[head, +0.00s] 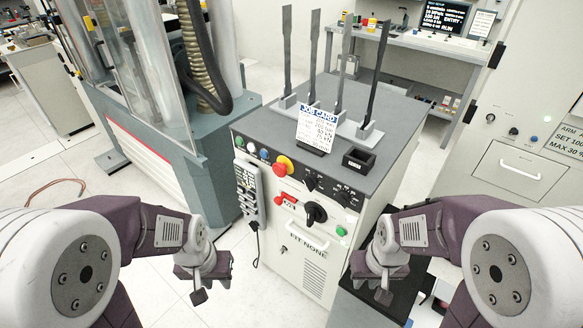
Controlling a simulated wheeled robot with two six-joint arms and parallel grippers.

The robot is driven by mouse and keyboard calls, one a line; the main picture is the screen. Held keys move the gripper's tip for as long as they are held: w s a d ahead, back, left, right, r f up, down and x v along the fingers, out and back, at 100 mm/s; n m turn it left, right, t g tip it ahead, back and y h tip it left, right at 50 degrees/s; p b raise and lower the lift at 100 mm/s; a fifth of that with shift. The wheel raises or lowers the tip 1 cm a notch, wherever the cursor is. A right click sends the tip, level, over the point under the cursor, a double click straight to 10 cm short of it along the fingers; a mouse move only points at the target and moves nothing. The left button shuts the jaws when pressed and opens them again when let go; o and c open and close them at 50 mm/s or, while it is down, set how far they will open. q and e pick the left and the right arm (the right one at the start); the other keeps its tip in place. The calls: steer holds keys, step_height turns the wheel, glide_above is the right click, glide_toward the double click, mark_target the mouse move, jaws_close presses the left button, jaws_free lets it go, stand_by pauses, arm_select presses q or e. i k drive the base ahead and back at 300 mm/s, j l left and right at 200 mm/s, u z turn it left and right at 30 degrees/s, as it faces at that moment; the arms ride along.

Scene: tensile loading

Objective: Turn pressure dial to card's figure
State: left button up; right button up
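The white job card (317,130) with a blue header stands on the grey top of the control cabinet (262,126). Its lines of figures are too small to read surely. The cabinet front has two small black knobs with white scale marks, a left one (310,183) and a right one (343,198), and a larger black rotary knob (315,213) below. I cannot tell which is the pressure dial. My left gripper (199,294) hangs in front of the cabinet to the left, touching nothing. My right gripper (383,294) hangs to its right, by a dark surface. Both finger gaps are unclear.
A red emergency button (283,165) and a wired handset (247,190) are on the cabinet front. Several upright specimens stand in a grey rack (355,130) on top, beside a black box (358,159). The testing machine (170,120) stands left.

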mark_target(311, 181)
steer(key=i+u, duration=0.15)
steer(key=u, duration=0.2)
steer(key=i+l+u, duration=0.1)
steer(key=u, duration=0.2)
steer(key=i+l+u, duration=0.1)
steer(key=u, duration=0.25)
